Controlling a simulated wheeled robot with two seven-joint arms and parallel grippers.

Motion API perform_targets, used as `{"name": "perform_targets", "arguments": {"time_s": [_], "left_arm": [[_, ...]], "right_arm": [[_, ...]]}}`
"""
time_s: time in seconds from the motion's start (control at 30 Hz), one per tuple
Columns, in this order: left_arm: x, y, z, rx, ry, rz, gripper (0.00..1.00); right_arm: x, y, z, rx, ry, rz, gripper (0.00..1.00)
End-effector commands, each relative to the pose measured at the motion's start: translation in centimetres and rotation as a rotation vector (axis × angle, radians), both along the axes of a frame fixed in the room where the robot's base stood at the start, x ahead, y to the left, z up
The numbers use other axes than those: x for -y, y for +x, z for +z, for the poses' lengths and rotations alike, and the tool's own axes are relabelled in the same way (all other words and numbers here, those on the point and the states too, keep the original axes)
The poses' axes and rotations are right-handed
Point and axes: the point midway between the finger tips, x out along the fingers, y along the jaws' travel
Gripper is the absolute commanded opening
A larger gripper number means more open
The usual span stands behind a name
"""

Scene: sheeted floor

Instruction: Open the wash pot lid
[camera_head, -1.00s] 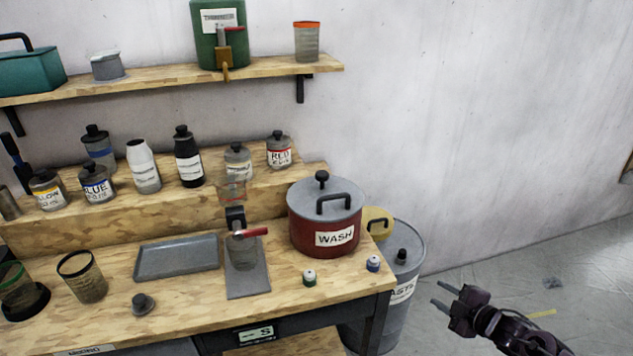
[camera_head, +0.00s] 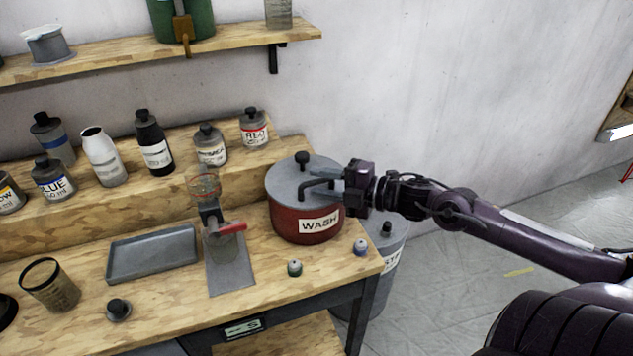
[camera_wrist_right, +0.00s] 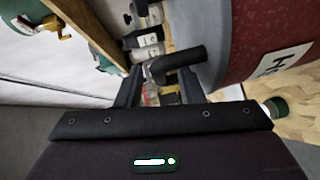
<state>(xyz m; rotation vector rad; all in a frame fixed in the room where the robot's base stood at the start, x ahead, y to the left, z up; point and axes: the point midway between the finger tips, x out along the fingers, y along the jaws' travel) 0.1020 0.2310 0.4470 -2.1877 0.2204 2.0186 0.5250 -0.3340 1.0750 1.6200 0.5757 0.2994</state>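The red wash pot (camera_head: 290,222) with its "WASH" label stands at the right end of the wooden bench. My left gripper is not in view.
A grey waste bin (camera_head: 385,262) stands beside the bench. A dispenser with a red handle (camera_head: 230,228) is left of the pot. Labelled bottles line the step behind.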

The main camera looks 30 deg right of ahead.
Motion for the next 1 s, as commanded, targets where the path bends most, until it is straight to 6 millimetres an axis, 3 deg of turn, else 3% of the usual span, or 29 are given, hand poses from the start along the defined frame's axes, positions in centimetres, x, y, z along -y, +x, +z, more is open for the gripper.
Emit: {"name": "perform_targets", "arguments": {"time_s": [0.2, 0.57, 0.83, 1.0], "left_arm": [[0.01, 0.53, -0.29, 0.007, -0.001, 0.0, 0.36], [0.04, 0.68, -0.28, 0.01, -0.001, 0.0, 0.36], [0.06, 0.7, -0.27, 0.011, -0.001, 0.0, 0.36], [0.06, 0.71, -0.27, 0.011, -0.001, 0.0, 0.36]], "right_arm": [[-0.62, 1.18, -0.19, 0.001, -0.002, -0.002, 0.34], [-0.75, 1.36, -0.26, -0.001, -0.001, -0.003, 0.34], [-0.75, 1.35, -0.27, -0.001, -0.001, -0.003, 0.0], [-0.75, 1.34, -0.28, -0.001, -0.001, -0.003, 0.0]]}}
